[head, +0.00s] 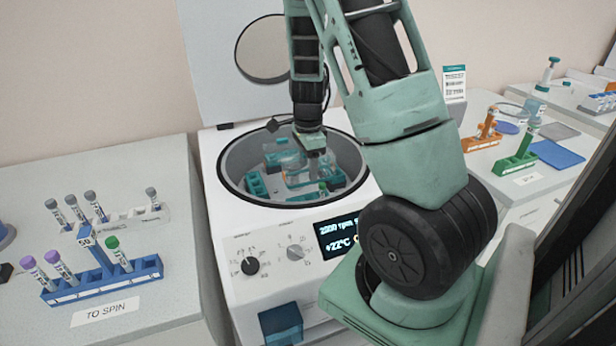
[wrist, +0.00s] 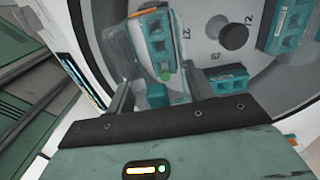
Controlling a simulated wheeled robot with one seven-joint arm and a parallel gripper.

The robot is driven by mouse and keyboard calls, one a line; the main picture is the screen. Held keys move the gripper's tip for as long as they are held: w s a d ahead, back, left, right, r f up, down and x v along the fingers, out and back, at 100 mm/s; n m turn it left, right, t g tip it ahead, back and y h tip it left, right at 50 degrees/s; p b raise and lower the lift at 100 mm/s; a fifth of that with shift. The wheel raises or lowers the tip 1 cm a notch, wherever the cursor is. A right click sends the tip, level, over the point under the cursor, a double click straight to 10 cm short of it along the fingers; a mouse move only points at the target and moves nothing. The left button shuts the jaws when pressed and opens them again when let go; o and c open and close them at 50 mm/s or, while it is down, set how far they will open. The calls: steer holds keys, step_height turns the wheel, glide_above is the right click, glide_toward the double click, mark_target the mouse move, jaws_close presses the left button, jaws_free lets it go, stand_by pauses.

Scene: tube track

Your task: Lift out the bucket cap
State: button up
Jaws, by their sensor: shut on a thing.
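The bucket cap (head: 300,178) is a clear, see-through cover inside the centrifuge bowl. It also shows in the wrist view (wrist: 122,48), overlapping a teal bucket (wrist: 158,42). My gripper (head: 318,160) reaches down into the bowl from above and is shut on the cap; its two fingers (wrist: 160,92) show at the lower middle of the wrist view. A green tube cap (wrist: 166,76) shows just beyond the fingers. I cannot tell whether the bucket cap still touches a bucket.
The centrifuge (head: 232,215) has its lid (head: 215,60) raised behind the bowl. Other teal buckets (wrist: 282,25) and a dark hub knob (wrist: 233,37) surround the grip. A blue tube rack (head: 100,283) stands left; orange (head: 482,136) and green racks (head: 515,160) stand right.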

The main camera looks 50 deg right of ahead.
steer(key=shift+r, duration=0.25)
steer(key=shift+r+p, duration=2.45)
steer(key=shift+r, duration=0.05)
